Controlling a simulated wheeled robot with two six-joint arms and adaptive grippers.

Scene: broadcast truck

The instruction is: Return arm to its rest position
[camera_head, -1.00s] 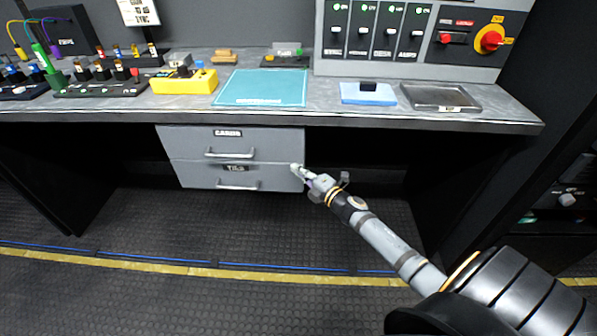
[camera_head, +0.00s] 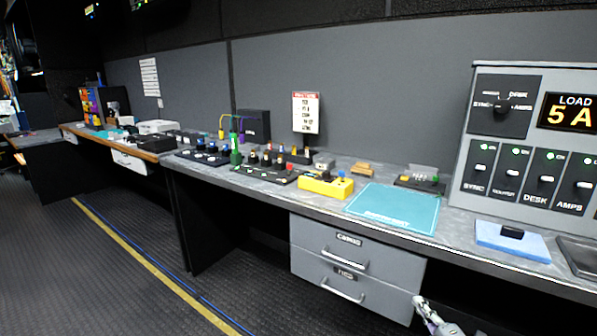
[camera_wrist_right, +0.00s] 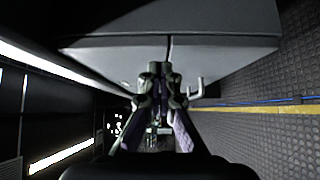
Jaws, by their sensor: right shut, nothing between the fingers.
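My right gripper (camera_head: 428,309) shows at the bottom edge of the head view, just right of the lower drawer's front corner. In the right wrist view the right gripper (camera_wrist_right: 160,70) has its fingers together, with nothing between them. The drawer unit stands close in front of the fingertips there. Most of my right arm is out of the head view. My left gripper is in neither view. The upper drawer (camera_head: 307,239) and lower drawer (camera_head: 318,276) under the desk look shut, each with a bar handle.
The desk (camera_head: 262,193) carries a teal mat (camera_head: 396,209), a yellow box (camera_head: 326,187), a blue pad with a black block (camera_head: 512,240) and a connector panel (camera_head: 265,172). A power panel (camera_head: 465,180) stands at the right. The floor (camera_head: 95,270) at the left is clear.

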